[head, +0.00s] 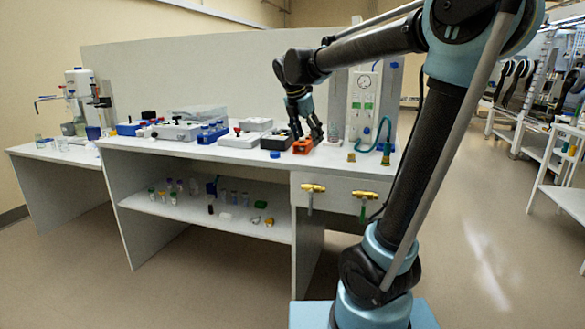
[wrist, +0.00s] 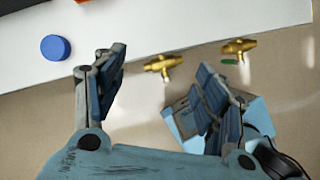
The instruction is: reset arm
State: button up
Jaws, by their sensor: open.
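My gripper (head: 308,135) hangs at the end of my bent arm, over the right part of the white bench (head: 262,155) in the head view. It points down just above or beside an orange block (head: 303,146); I cannot tell whether they touch in that view. In the wrist view my gripper (wrist: 160,68) is open, with its two fingers spread apart and nothing between them. Beyond the fingers lie the bench's front edge and the floor.
Two brass valves (head: 313,188) (head: 365,195) stick out from the bench front. A blue cap (wrist: 55,47) lies near the edge. Several boxes and instruments fill the bench top, with a gauge panel (head: 364,100) at the right. Vials stand on the lower shelf (head: 170,208).

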jog(key=s+d+f+m+g+y, duration=0.1)
jog(key=s+d+f+m, duration=0.8)
jog(key=s+d+m, duration=0.25)
jog(key=s+d+f+m+y, duration=0.1)
jog(key=s+d+f+m, duration=0.1)
jog(key=s+f+m, duration=1.3)
jog(key=shift+d+f+m+y, duration=0.15)
jog(key=shift+d+m+y, duration=0.1)
jog(key=shift+m+y, duration=0.15)
jog(key=shift+s, duration=0.1)
jog(key=shift+w+f, duration=0.2)
jog(key=shift+w, duration=0.25)
